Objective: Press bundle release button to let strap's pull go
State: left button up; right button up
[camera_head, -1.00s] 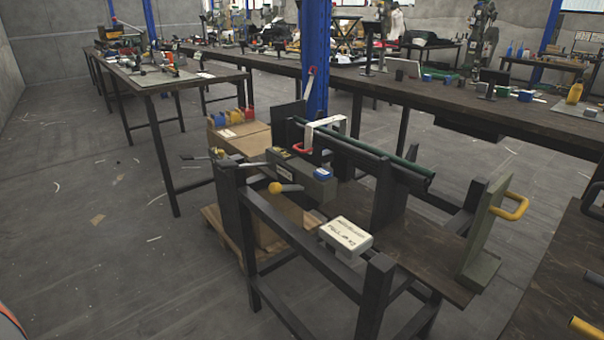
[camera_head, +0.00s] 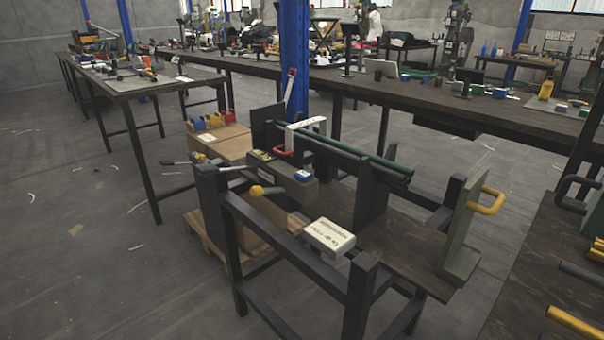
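A dark frame bench (camera_head: 284,235) stands in front of me. A yellow-knobbed lever (camera_head: 258,190) sticks out at the front. Neither of my grippers is in view.
A grey-green upright plate with a yellow handle (camera_head: 489,201) stands at the bench's right end. Another dark table (camera_head: 545,270) is close at the right. Cardboard boxes (camera_head: 220,142) stand behind the bench, near a blue post (camera_head: 294,60). The floor at the left is open.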

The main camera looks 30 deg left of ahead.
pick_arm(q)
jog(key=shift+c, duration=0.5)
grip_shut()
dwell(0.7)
